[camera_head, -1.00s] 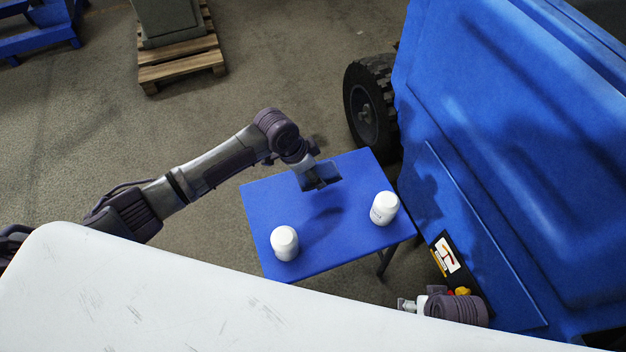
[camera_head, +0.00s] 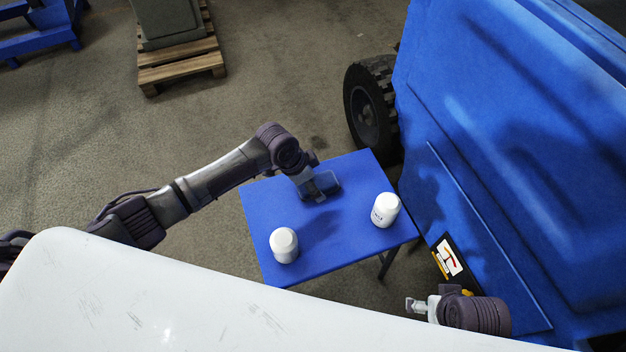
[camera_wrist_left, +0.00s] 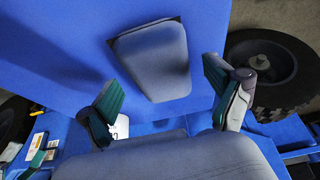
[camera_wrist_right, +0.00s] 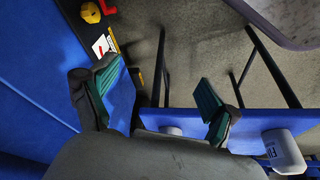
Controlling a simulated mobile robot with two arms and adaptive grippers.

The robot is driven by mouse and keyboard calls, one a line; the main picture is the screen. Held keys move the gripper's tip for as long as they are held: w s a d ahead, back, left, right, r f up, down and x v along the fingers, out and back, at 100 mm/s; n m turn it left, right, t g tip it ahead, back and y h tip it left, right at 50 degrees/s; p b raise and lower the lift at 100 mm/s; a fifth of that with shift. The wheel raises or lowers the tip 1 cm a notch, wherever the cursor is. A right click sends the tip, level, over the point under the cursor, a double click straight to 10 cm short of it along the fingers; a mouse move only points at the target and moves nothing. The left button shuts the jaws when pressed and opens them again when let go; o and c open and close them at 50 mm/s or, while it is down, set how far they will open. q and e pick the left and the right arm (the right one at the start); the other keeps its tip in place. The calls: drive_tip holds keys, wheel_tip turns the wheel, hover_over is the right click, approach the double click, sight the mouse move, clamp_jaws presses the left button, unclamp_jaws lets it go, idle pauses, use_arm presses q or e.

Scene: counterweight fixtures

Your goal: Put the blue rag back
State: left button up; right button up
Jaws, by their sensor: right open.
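A flat blue-grey piece with rounded corners, which looks like the folded rag (camera_head: 328,180), is at the far part of the blue table (camera_head: 262,225). In the left wrist view the rag (camera_wrist_left: 155,62) lies just beyond my fingertips, with a dark edge on its left and top. My left gripper (camera_head: 312,192) is over the table at the rag. In the left wrist view its fingers (camera_wrist_left: 168,88) are spread apart, with no grip on the rag visible. My right gripper (camera_head: 412,305) is low at the right, beside the blue machine; its fingers (camera_wrist_right: 160,88) are open and empty.
Two white canisters stand on the table, one at near left (camera_head: 284,246) and one at right (camera_head: 384,210). A large blue machine (camera_head: 500,170) with a black tyre (camera_head: 370,108) borders the right. A pale scratched surface (camera_head: 180,300) fills the front. A wooden pallet (camera_head: 180,65) stands behind.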

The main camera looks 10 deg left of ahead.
use_arm(q)
drive_tip(key=shift+r, duration=0.25)
drive_tip(key=p+v, duration=0.3)
drive_tip(key=v, duration=0.8)
drive_tip(key=shift+a+r, duration=0.2)
drive_tip(key=shift+r, duration=0.1)
use_arm(e)
wheel_tip(320, 180, down, 12)
drive_tip(key=s, duration=0.1)
drive_tip(key=shift+s+g, duration=0.15)
drive_tip(key=shift+g, duration=0.15)
use_arm(q)
drive_tip(key=shift+s, duration=0.2)
